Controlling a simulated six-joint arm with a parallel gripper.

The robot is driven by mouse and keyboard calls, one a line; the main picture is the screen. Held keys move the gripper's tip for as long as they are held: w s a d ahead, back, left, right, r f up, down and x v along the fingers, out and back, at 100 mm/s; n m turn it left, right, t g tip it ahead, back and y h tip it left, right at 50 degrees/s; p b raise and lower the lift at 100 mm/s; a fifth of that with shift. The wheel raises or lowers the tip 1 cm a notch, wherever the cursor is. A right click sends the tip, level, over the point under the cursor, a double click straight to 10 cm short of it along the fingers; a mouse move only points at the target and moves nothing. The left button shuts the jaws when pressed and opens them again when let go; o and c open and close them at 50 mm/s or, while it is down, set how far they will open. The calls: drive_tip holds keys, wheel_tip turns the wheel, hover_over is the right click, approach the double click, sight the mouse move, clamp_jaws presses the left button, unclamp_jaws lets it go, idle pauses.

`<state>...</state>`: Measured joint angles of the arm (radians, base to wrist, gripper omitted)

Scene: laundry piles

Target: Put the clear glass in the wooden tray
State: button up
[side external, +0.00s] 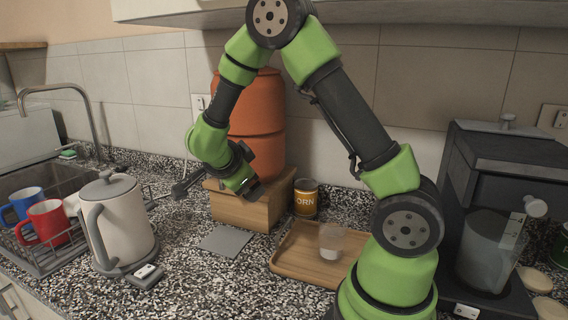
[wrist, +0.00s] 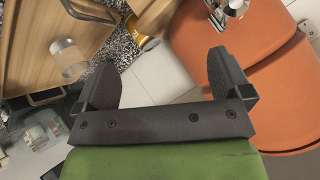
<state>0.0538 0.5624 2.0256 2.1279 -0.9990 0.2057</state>
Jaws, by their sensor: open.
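The clear glass (side external: 332,242) stands upright on the wooden tray (side external: 290,262), towards its right side. It also shows in the wrist view (wrist: 69,60), at the left on the tray (wrist: 30,72). My gripper (side external: 251,188) is up beside the orange container, left of the tray and apart from the glass. In the wrist view my gripper (wrist: 164,73) has its two dark fingers wide apart with nothing between them. In the side view the fingers are small and partly hidden.
An orange container (side external: 262,125) stands on a wooden box (side external: 245,210) behind. A corn can (side external: 306,198) is just behind the tray. A white kettle (side external: 118,222) and a rack with mugs (side external: 47,222) are left; a coffee machine (side external: 480,170) is right. A grey square (side external: 225,241) lies flat.

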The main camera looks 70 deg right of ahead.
drive_tip(key=w+a+r+n+t+y, duration=0.1)
drive_tip(key=a+r+n+t+y, duration=0.8)
drive_tip(key=a+r, duration=0.4)
drive_tip(key=s+a+n+g+y, duration=0.2)
drive_tip(key=s+n, duration=0.9)
drive_tip(key=s, duration=0.6)
drive_tip(key=shift+a+f+g, duration=0.15)
drive_tip(key=shift+a+g, duration=0.55)
